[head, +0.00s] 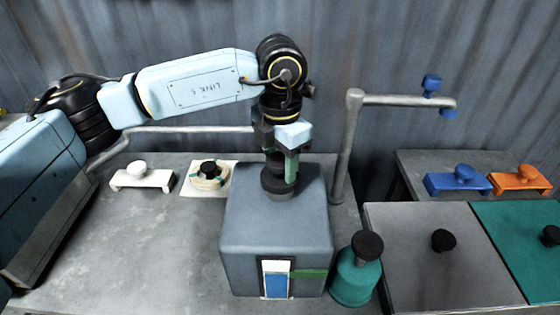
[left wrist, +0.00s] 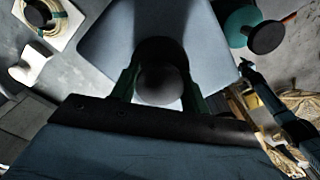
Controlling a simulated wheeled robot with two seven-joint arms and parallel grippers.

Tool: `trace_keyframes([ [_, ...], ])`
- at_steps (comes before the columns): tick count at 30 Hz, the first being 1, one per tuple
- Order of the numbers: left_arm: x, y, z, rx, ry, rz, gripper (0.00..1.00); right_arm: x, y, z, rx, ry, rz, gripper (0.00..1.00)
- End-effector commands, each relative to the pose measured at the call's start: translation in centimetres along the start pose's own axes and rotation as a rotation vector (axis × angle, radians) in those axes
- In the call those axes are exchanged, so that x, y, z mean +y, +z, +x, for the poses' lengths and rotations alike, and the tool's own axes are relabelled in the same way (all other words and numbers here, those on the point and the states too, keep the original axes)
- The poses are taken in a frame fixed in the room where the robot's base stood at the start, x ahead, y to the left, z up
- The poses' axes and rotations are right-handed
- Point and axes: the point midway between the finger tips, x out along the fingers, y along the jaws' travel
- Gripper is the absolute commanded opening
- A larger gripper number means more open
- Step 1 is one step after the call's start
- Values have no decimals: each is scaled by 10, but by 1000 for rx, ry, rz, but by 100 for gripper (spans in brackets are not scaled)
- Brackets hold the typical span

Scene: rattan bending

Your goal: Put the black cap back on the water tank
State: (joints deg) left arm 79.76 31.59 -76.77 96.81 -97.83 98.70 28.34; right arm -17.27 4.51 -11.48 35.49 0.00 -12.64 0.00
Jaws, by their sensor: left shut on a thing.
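The water tank (head: 275,240) is a blue-grey box with rounded edges, standing on the grey table. Its top also shows in the left wrist view (left wrist: 108,45). My left gripper (head: 281,168) comes down from above over the tank's top. Its green fingers are shut on the black cap (left wrist: 162,82), which has a round knob between them. The cap is upright over the round black part (head: 279,188) on the tank's top. The two look in line, with no clear gap; I cannot tell whether the cap is fully seated. My right gripper is out of view.
A green bottle with a black top (head: 356,280) stands close to the tank's right side. A grey pipe post (head: 344,150) rises behind. A white knobbed bracket (head: 142,178) and a coil on a white plate (head: 208,180) lie left. Grey (head: 400,225) and green panels are at right.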

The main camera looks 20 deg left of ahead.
Motion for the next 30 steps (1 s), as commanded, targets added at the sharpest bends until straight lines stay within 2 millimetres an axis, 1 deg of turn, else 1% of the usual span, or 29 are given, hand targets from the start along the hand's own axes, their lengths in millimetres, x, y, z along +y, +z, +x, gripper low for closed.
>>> trace_keyframes([
  [30,0,0,-1,0,0,0,19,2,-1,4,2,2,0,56],
])
